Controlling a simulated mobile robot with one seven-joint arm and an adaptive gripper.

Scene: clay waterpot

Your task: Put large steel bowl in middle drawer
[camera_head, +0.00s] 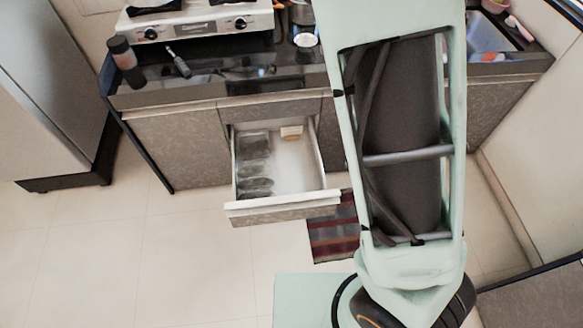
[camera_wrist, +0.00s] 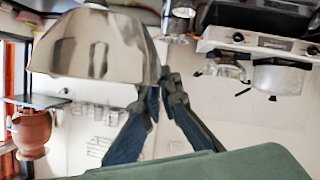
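The large steel bowl (camera_wrist: 95,50) is shiny and fills the upper left of the wrist view, dome side up in the picture. My gripper (camera_wrist: 162,84) has its two dark fingers close together at the bowl's right edge, and they appear closed on its wall. The exact contact is partly hidden. The head view does not show the bowl or gripper.
The counter (camera_head: 200,88) carries a stove (camera_head: 195,22), a bottle (camera_head: 125,62) and cups. A fridge (camera_head: 50,90) stands left; a striped mat (camera_head: 333,230) lies beside the drawer. A clay pot (camera_wrist: 31,130) and a metal pot (camera_wrist: 281,76) show in the wrist view.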

